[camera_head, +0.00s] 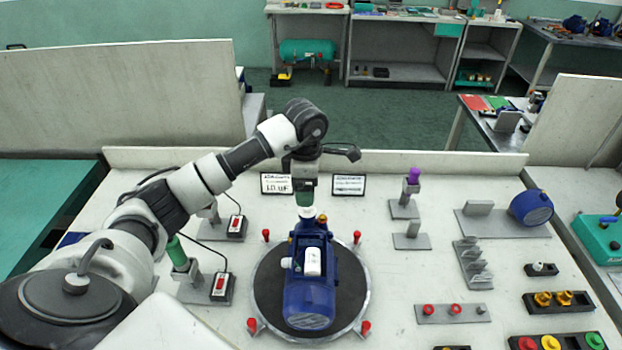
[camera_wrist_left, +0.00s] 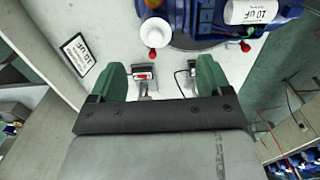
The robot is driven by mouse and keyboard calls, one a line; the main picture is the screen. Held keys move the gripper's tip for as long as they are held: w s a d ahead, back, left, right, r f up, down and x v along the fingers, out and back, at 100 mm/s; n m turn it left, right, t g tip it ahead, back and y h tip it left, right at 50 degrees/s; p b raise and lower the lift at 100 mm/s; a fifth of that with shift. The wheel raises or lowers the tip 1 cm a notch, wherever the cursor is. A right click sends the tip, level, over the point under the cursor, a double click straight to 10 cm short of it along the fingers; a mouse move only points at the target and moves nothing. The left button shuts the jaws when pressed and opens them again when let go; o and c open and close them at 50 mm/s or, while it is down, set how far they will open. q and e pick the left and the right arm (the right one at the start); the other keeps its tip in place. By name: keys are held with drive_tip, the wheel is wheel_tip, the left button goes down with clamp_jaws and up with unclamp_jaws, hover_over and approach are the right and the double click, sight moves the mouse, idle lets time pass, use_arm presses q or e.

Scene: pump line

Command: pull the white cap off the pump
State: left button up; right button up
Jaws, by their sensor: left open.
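The blue pump (camera_head: 309,290) lies on a round dark turntable (camera_head: 265,290). Its white cap (camera_head: 306,212) is on the pump's far end; it also shows in the left wrist view (camera_wrist_left: 155,32), beside the blue body. A white cylinder (camera_head: 313,262) marked 10 UF sits on the pump. My left gripper (camera_head: 305,198) is right at the cap in the head view and partly hides it. In the left wrist view its two green fingers (camera_wrist_left: 160,78) are wide apart with nothing between them, and the cap appears just beyond their tips. I cannot tell the exact gap.
Red-topped pegs (camera_head: 357,238) stand around the turntable. Two label cards (camera_head: 348,185) stand behind it. A stand with a purple top (camera_head: 412,178) and grey fixtures (camera_head: 473,265) are to the right. Red-switch boxes (camera_head: 221,287) and a green cylinder (camera_head: 177,253) are on the left.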

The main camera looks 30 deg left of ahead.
use_arm(q)
drive_tip(key=shift+f+b, duration=0.3)
drive_tip(key=shift+f, duration=0.45)
drive_tip(key=f, duration=0.1)
drive_tip(key=f+b, duration=0.1)
drive_tip(key=shift+w+f, duration=0.3)
drive_tip(key=shift+w, duration=0.05)
drive_tip(key=shift+f+b, duration=0.3)
drive_tip(key=shift+b, duration=0.15)
drive_tip(key=shift+f, duration=0.25)
drive_tip(key=shift+r, duration=0.15)
use_arm(e)
wheel_tip(320, 180, down, 3)
drive_tip(key=shift+s+f, duration=0.1)
use_arm(q)
drive_tip(key=shift+b, duration=0.35)
use_arm(e)
drive_tip(key=shift+w+f, duration=0.1)
drive_tip(key=shift+w, duration=0.3)
